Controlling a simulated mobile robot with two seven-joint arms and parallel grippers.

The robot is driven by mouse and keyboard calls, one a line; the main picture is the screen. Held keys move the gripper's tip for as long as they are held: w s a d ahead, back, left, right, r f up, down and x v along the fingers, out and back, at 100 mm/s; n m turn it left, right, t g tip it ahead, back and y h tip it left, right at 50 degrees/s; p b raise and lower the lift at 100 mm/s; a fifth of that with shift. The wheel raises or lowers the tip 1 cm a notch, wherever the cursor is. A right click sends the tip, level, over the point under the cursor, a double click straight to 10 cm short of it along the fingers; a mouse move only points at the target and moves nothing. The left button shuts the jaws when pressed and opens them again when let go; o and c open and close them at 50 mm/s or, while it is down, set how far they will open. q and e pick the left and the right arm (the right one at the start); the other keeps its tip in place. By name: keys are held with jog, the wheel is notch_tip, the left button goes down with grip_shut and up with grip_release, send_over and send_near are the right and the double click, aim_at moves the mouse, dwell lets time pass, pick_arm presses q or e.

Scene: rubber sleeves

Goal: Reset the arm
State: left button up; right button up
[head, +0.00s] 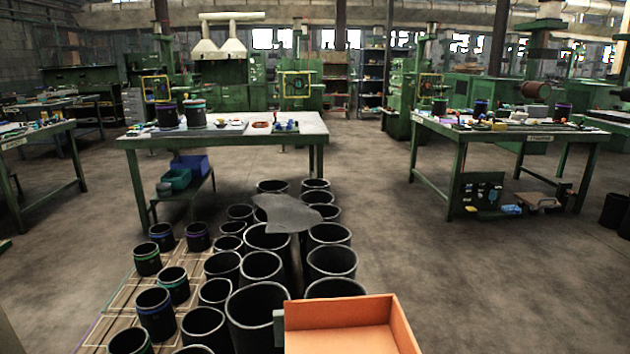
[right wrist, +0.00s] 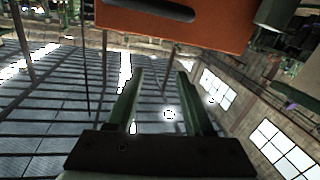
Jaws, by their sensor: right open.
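My right gripper (right wrist: 160,73) shows in the right wrist view. Its two fingers are apart and nothing is between them. Beyond the fingertips, an orange bin wall (right wrist: 190,22) with a dark slot crosses the top of that view. In the head view an orange open-topped bin (head: 345,312) stands at the bottom edge, and the part of its inside that shows is empty. A small grey-green piece (head: 279,328) is at its left edge; I cannot tell what it belongs to. Neither gripper can be made out in the head view.
Several black sleeves (head: 258,312) stand on the floor ahead and left, with a grey sheet (head: 286,212) over some. A green-legged table (head: 225,137) stands behind them. Another table (head: 505,134) is at right. The floor between (head: 400,235) is clear.

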pick_arm(q)
jog(key=s+a+f+n+g+y+p, duration=0.2)
jog(key=s+f+g+p, duration=0.2)
jog(key=p, duration=1.1)
jog(key=s+g, duration=0.3)
jog(key=s, duration=0.2)
jog(key=shift+s+a+n+g+y+p, duration=0.15)
jog(key=shift+n+g+y+p, duration=0.15)
jog(key=shift+n+y, duration=0.1)
pick_arm(e)
jog(key=s+d+f+m+g+h, duration=0.2)
jog(key=s+f+g, duration=0.2)
jog(key=s+g, duration=0.3)
jog(key=shift+s+d+m+h, duration=0.15)
jog(key=shift+s+m+h, duration=0.25)
jog(key=shift+s, duration=0.75)
